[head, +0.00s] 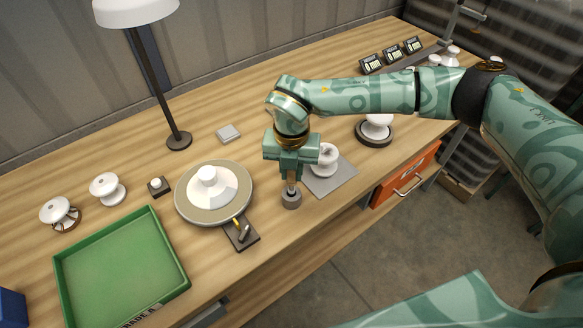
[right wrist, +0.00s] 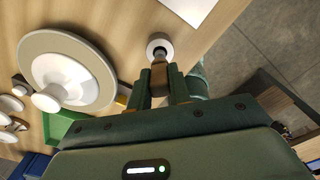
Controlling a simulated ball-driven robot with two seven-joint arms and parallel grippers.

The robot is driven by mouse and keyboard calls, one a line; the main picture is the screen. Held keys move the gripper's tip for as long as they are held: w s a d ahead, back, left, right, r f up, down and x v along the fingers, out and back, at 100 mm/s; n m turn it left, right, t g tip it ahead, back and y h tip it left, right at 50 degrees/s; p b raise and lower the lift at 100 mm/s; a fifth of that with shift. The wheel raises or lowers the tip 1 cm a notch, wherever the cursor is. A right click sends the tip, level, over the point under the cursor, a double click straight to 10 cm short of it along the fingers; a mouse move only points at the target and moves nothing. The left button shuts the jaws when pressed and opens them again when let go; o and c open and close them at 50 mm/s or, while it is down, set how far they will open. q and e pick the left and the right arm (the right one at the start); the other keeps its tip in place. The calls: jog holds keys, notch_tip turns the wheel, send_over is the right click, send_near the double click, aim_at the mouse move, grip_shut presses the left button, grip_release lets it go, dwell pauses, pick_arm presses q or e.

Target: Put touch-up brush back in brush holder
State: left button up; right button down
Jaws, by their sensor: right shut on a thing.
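My right gripper (head: 291,178) points down over the bench and is shut on the touch-up brush (right wrist: 159,73). Only a short part of the brush shows between the fingers. The brush holder (head: 291,200), a small grey round cup, stands on the wood directly below the fingertips. In the right wrist view the holder (right wrist: 160,46) shows a pale rim and dark opening, with the brush's end at it. I cannot tell how deep the brush sits in the cup. My left gripper is not in view.
Left of the holder are a dark block with a yellow-tipped piece (head: 241,234) and a round turntable (head: 184,212) bearing a white insulator. A grey mat (head: 335,182) with a white insulator lies close on the right. A green tray (head: 120,265) sits at front left.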

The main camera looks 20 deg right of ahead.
aim_at(292, 182)
jog(key=shift+f+b, duration=1.2)
jog(key=shift+f, duration=1.05)
jog(key=c, duration=1.2)
grip_release()
jog(key=shift+c, duration=0.2)
jog(key=shift+o, duration=0.2)
notch_tip(292, 182, up, 16)
jog(key=p, duration=0.1)
jog(key=shift+r, duration=0.15)
